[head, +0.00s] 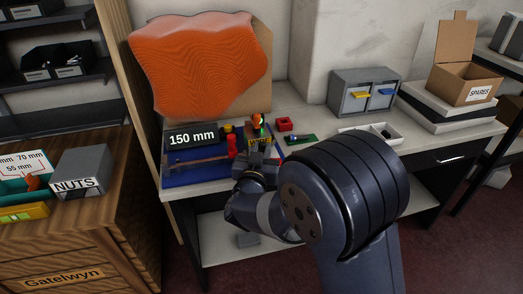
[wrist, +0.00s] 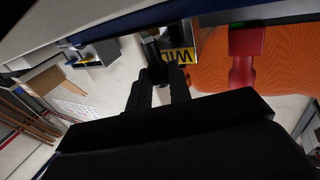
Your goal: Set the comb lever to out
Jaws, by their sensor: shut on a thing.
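My gripper (wrist: 160,75) reaches over the blue grid table (head: 190,180) from the front right. In the wrist view, its two dark fingers are closed around a dark lever-like part (wrist: 151,46), whose grip is mostly hidden between them. I take this part for the comb lever; its setting cannot be read. A yellow label (wrist: 181,56) sits just behind the fingers, upside down there. The same label (head: 260,140) shows in the head view, just beyond my gripper. A red part (wrist: 244,55) stands to the right in the wrist view, apart from the fingers.
A black "150 mm" display (head: 193,137) and a red part (head: 232,147) stand left of my gripper. A grey drawer unit (head: 362,91) stands at the back.

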